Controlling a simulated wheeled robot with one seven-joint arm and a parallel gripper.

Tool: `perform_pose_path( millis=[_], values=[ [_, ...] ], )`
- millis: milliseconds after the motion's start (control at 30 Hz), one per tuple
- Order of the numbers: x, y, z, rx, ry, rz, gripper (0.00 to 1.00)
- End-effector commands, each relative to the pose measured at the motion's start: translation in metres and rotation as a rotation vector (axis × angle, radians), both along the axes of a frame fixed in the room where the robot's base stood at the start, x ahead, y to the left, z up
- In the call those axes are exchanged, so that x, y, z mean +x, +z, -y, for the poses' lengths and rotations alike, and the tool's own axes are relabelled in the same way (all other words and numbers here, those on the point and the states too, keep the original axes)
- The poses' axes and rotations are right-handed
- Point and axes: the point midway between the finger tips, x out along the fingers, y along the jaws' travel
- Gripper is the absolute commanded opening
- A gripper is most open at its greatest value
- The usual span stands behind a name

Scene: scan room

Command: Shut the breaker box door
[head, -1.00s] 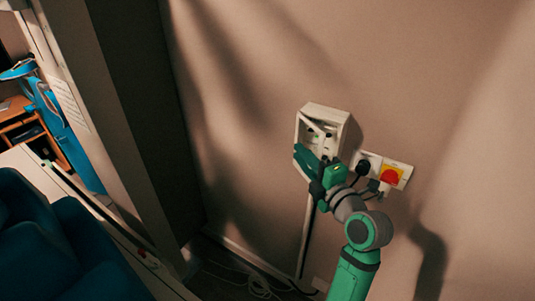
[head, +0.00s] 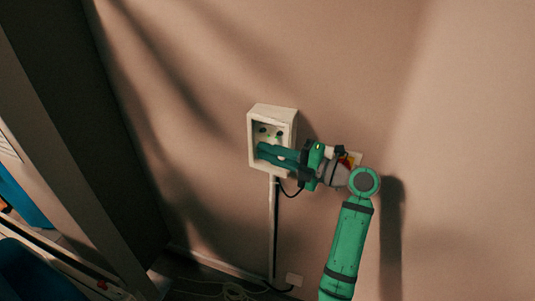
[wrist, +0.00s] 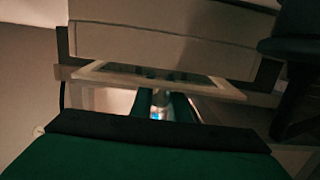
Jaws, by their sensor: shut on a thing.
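The breaker box (head: 272,111) is a white box on the wall, near the middle of the head view. Its front shows a pale rim around a recess with dark round parts. My gripper (head: 262,152) reaches in from the right, its green fingers lying across the lower part of the box front. In the wrist view a pale frame with a dark pane (wrist: 88,70), seemingly the breaker box door, lies across the fingertips. The gripper (wrist: 162,102) is shut on a small pale piece there, seemingly part of the door. The door's angle and hinge side cannot be told.
A dark panel (head: 85,110) stands at left. The wall at right is clear.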

Motion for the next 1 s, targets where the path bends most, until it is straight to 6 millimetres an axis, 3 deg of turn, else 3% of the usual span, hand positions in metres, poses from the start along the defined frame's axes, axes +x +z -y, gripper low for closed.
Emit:
perform_pose_path(
  millis=[400, 433, 500, 833, 1000],
  values=[
    [0.000, -0.001, -0.003, -0.001, 0.011, -0.001, 0.00],
    [0.000, -0.001, -0.003, -0.001, 0.012, -0.002, 0.22],
    [0.000, -0.001, -0.002, -0.001, 0.011, -0.002, 0.33],
    [-0.001, -0.001, 0.003, -0.001, 0.006, -0.001, 0.33],
    [-0.008, 0.000, 0.020, 0.000, 0.005, -0.001, 0.33]
  ],
)
